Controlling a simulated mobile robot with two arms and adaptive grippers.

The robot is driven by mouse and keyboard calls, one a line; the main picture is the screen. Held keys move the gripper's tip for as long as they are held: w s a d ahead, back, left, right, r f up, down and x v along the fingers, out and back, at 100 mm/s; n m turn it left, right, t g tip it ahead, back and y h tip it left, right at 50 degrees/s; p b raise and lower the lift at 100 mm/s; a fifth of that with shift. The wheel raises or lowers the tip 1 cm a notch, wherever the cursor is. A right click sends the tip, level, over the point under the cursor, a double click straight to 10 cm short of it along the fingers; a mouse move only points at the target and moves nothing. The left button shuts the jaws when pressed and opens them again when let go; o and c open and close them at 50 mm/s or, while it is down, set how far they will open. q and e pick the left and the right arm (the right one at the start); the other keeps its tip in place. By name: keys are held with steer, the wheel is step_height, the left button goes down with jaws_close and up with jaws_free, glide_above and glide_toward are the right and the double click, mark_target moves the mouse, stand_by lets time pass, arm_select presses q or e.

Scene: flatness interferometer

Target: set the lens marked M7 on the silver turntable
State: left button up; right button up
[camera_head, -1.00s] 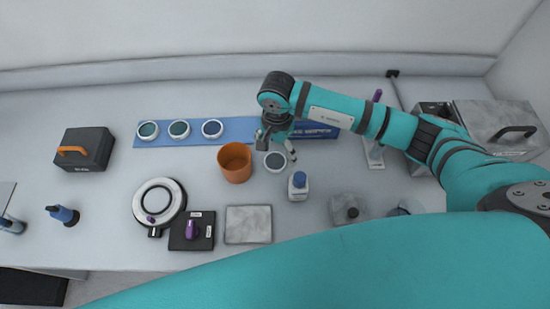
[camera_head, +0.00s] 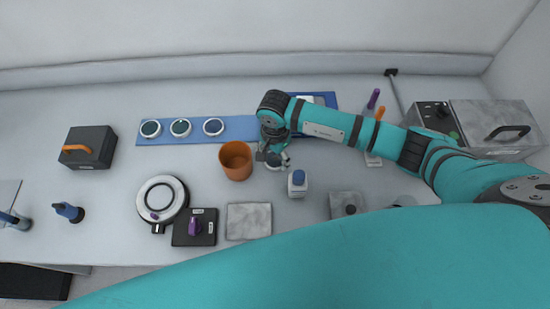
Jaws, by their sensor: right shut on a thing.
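My right gripper (camera_head: 273,158) points down at the middle of the table, just right of the orange cup. It is shut on a lens (camera_head: 274,166), a small white-rimmed disc mostly hidden by the fingers. I cannot read any mark on it. Three similar lenses (camera_head: 150,129), (camera_head: 180,128) and (camera_head: 213,127) lie in a row on the blue mat (camera_head: 235,136); their marks are too small to read. The round silver turntable (camera_head: 144,206) with a dark ring stands at the front left, apart from the gripper, with nothing lens-like on it. My left gripper is not in view.
The orange cup (camera_head: 236,174) is close left of the gripper, and a blue-capped bottle (camera_head: 298,188) close right. A black box with a purple knob (camera_head: 203,237) adjoins the turntable. A grey plate (camera_head: 249,222) lies in front. A black case (camera_head: 88,155) stands left.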

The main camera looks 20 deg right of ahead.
steer(key=shift+c, duration=1)
steer(key=shift+r, duration=0.1)
